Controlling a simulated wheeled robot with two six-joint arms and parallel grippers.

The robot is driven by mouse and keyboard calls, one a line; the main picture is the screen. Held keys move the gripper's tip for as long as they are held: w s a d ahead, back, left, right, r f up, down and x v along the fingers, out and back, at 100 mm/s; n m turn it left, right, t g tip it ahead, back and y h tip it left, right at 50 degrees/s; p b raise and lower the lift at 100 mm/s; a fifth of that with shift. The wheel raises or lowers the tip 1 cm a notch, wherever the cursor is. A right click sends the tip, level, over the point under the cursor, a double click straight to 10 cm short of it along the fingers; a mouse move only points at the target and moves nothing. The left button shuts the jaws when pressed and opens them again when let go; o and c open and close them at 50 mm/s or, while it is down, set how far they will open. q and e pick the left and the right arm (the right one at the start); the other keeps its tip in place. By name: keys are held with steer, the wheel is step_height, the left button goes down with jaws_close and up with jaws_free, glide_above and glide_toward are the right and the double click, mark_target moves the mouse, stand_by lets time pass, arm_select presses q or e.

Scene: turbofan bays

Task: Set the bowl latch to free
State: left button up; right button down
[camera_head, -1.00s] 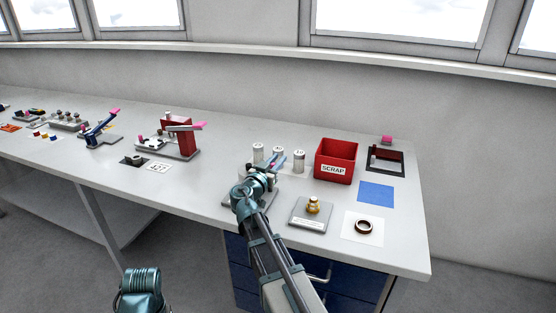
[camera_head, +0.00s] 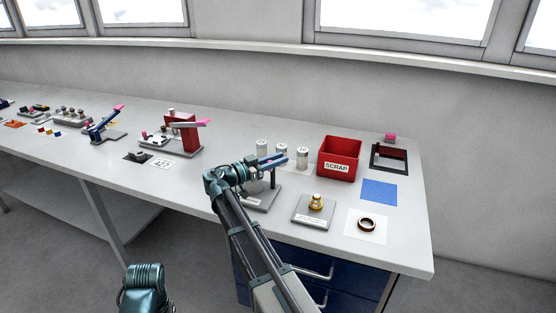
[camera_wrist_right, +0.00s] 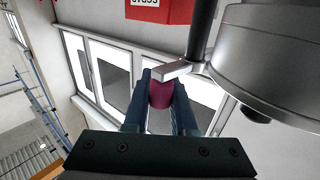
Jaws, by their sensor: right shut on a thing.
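My right gripper (camera_head: 272,161) is at a small stand (camera_head: 262,201) with a grey base and a dark post, near the bench's front edge. The right wrist view shows its two fingers (camera_wrist_right: 161,108) shut on a dark pink knob (camera_wrist_right: 161,94). A pale metal bar (camera_wrist_right: 176,70) lies just beyond the knob, next to a dark post (camera_wrist_right: 201,30). A large grey round body (camera_wrist_right: 275,55), likely the bowl, fills the upper right there. The gripper hides much of the stand in the head view.
A brass part on a grey plate (camera_head: 315,210), a dark ring (camera_head: 367,224) and a blue mat (camera_head: 379,191) lie to the right.

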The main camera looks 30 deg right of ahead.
stand_by(0.3)
steer(key=c, duration=0.7)
jaws_free()
steer(key=shift+c, duration=0.2)
steer(key=s+a, duration=0.1)
steer(key=a, duration=1.2)
steer(key=shift+a, duration=0.35)
steer(key=s+a+f+n+y+p, duration=0.3)
steer(key=s+a+f+n+y, duration=0.15)
steer(key=s+n, duration=0.2)
steer(key=s+a+f+n+y+p, duration=0.3)
steer(key=s+a+f+n+y, duration=0.15)
steer(key=s+f, duration=0.2)
steer(key=s+a+f+n+g+y+p, duration=0.1)
steer(key=s+a+f+n+y+p, duration=0.1)
steer(key=s+a+n+y, duration=0.5)
steer(key=s+a+n, duration=0.2)
steer(key=s+a, duration=0.3)
steer(key=shift+s+a+f+n+g+y, duration=0.15)
steer(key=shift+s+n+g+y, duration=0.05)
steer(key=shift+n+g+y, duration=0.2)
